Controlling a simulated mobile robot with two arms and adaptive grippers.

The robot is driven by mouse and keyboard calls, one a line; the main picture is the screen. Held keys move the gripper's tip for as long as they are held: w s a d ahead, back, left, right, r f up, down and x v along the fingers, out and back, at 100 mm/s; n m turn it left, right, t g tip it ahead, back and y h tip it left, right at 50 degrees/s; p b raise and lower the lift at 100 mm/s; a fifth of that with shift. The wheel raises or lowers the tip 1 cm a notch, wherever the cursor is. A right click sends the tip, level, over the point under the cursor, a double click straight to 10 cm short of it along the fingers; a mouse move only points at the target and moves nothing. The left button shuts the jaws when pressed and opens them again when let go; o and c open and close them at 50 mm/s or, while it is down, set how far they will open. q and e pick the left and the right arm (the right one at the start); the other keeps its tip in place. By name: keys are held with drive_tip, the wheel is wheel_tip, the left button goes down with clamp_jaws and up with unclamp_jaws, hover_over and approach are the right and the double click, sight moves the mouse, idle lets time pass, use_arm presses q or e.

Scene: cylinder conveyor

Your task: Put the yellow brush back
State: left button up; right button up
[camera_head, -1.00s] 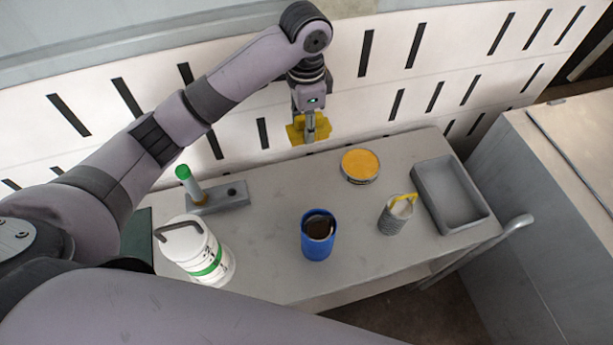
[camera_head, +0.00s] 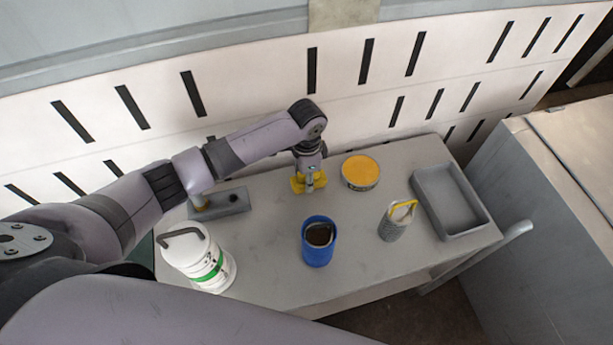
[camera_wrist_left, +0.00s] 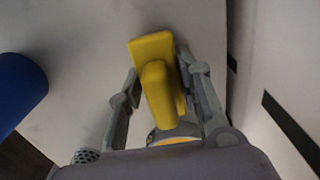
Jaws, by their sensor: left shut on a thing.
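My left gripper (camera_head: 309,184) is shut on the yellow brush (camera_head: 299,184), over the back part of the grey table (camera_head: 275,255). In the left wrist view the yellow brush (camera_wrist_left: 156,80) sits between the two fingers of the gripper (camera_wrist_left: 162,84). I cannot tell whether the brush touches the tabletop. A grey block (camera_head: 234,200) with a hole lies to the left of the brush. An upright piece on the block's left end is mostly hidden by my left arm. My right gripper is not in view.
A yellow-topped round can (camera_head: 360,172) stands close right of the gripper. A blue cup (camera_head: 317,250) with dark contents is in front. A grey mesh cup (camera_head: 391,228) with a yellow item and a grey tray (camera_head: 465,225) are right; a white canister (camera_head: 205,262) is front left.

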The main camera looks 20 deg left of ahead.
use_arm(q)
drive_tip(key=shift+f, duration=0.1)
drive_tip(key=o, duration=1)
wheel_tip(320, 180, up, 12)
drive_tip(key=shift+r, duration=0.1)
idle(0.4)
